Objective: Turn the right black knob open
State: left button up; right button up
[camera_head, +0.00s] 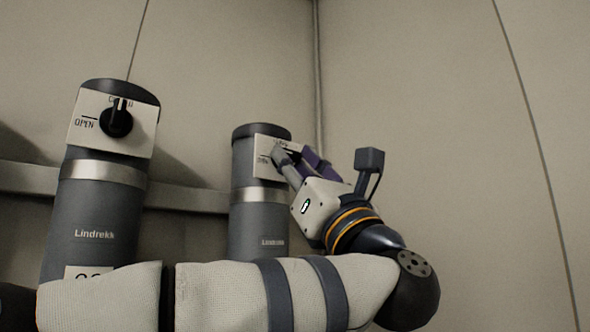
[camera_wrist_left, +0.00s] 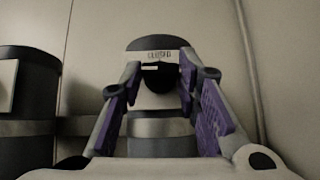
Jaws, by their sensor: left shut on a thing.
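The right black knob (camera_wrist_left: 160,77) sits on a white plate on the right grey cylinder (camera_head: 258,222). The plate (camera_head: 262,168) has an OPEN mark at its left in the head view, and the wrist view shows CLOSED above the knob. My left gripper (camera_head: 292,158) reaches this plate from the right. In the left wrist view its purple-padded fingers (camera_wrist_left: 160,82) stand on both sides of the knob, shut on it. The fingers hide the knob in the head view, and its exact angle cannot be told. My right gripper is not in view.
A left grey cylinder (camera_head: 95,215) labelled Lindrekk has its own black knob (camera_head: 116,120), its pointer upward, OPEN at its left. A rail (camera_head: 190,198) runs along the wall behind. My left arm crosses the front. The right side is bare wall.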

pick_arm(q)
jog(key=shift+n+g+y, duration=0.4)
jog(key=shift+n+y, duration=0.2)
jog(key=o, duration=1.2)
jog(key=shift+c, duration=0.2)
jog(key=v, duration=0.7)
jog(key=shift+f, duration=0.25)
jog(key=shift+s+d, duration=0.1)
